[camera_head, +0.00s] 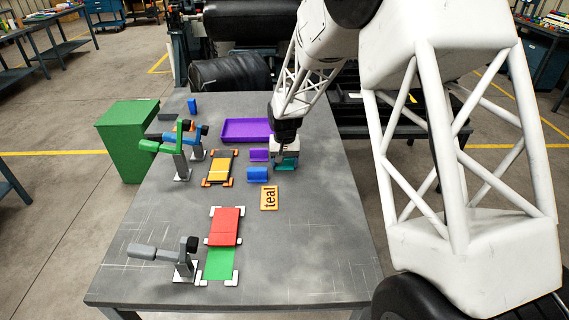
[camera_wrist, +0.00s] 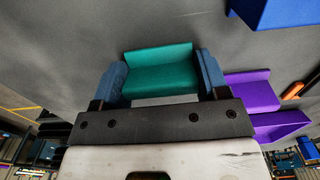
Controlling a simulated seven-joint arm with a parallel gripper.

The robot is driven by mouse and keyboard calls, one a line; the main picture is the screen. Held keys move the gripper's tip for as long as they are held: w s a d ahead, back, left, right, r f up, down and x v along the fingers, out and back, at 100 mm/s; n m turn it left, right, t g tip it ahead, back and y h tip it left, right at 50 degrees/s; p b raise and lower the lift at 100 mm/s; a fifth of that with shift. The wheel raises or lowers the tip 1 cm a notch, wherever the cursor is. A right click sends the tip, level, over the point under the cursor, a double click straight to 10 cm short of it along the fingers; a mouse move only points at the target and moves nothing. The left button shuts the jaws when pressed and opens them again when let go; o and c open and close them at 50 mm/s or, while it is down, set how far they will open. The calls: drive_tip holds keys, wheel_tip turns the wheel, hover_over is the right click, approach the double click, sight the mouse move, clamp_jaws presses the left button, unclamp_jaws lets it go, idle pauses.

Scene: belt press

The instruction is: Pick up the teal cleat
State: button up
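The teal cleat (camera_wrist: 160,72) is an L-shaped piece, seen in the wrist view between the two blue fingers of my gripper (camera_wrist: 160,82). One finger is at each end of it, and the cleat fills nearly the whole width between them. I cannot tell whether the fingers press on it or only stand beside it. In the head view my gripper (camera_head: 286,152) is low over the right side of the table, and the teal cleat (camera_head: 287,164) shows in part below it. Whether the cleat touches the table is not clear.
Just left of my gripper are a purple cleat (camera_head: 259,155) and a blue cleat (camera_head: 257,174). A purple tray (camera_head: 232,130) is behind. An orange "teal" card (camera_head: 269,197) lies in front. Belts and clamps occupy the left; the table's (camera_head: 325,220) front right is clear.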

drive_tip(key=shift+c, duration=1.1)
drive_tip(key=shift+r, duration=0.1)
drive_tip(key=shift+r, duration=0.75)
wheel_tip(320, 180, up, 2)
drive_tip(key=shift+r, duration=0.1)
drive_tip(key=s+d, duration=0.1)
drive_tip(key=s, duration=0.4)
drive_tip(key=s+d, duration=0.1)
drive_tip(key=s, duration=0.4)
drive_tip(key=s+d+r, duration=0.1)
drive_tip(key=s, duration=0.4)
drive_tip(key=shift+s+d, duration=0.1)
drive_tip(key=shift+s, duration=0.2)
